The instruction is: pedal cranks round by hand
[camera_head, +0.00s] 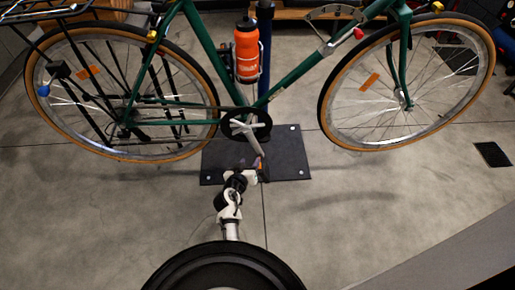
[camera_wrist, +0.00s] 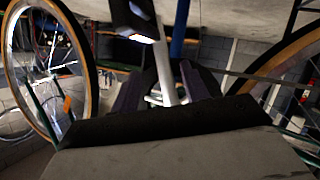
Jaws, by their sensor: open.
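A green bicycle (camera_head: 202,45) is held above the floor. Its silver crank arm (camera_head: 255,142) hangs down from the dark chainring (camera_head: 234,124), slanting slightly to the right. My gripper (camera_head: 254,168) is at the lower end of this crank, near the pedal; the pedal is mostly hidden there. In the wrist view, my two dark fingers (camera_wrist: 160,88) stand apart, and the silver crank arm (camera_wrist: 163,68) shows between them. The fingers look open around it; I cannot tell whether they touch it.
A dark stand base plate (camera_head: 288,155) lies on the floor under the crank, with a blue post (camera_head: 265,45) behind the frame. The rear wheel (camera_head: 50,112) and front wheel (camera_head: 323,112) flank the crank. An orange bottle (camera_head: 246,52) sits on the frame. Floor in front is clear.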

